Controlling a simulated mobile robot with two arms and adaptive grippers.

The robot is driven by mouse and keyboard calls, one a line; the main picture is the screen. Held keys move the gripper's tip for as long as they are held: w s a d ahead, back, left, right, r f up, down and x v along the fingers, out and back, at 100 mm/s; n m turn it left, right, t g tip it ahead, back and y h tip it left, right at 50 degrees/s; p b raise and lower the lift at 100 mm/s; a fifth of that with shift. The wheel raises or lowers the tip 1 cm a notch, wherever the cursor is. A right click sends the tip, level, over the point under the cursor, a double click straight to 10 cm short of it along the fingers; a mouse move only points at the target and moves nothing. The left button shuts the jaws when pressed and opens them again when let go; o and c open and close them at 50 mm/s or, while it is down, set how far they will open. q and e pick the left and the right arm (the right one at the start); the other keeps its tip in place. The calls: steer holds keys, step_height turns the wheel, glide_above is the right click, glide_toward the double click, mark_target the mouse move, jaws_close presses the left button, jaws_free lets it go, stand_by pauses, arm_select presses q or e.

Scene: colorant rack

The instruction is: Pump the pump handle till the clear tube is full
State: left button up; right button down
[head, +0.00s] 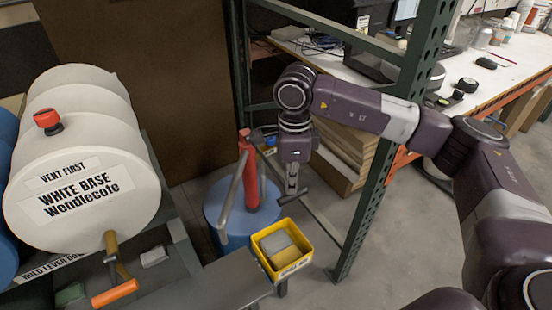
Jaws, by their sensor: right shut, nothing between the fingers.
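A red pump (247,165) stands upright on a blue drum (238,228) on the floor, between the white barrel and the green rack post. A grey bar (231,189) slants down beside the pump on its left; I cannot tell whether it is the handle or a spout. I cannot pick out the clear tube or its level. My right gripper (292,190) points down just right of the pump, shut and empty, apart from the red body in the picture. My left gripper is not in view.
A yellow bin (301,265) with a grey item inside sits in front of the drum. A white barrel (80,205) with an orange lever (115,293) lies at left. A green post (385,160) and a cluttered white table (505,75) are at right. Bare floor shows at centre right.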

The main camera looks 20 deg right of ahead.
steer(key=shift+f+b, duration=1.35)
steer(key=shift+f, duration=0.6)
step_height(320, 180, up, 15)
steer(key=p, duration=0.9)
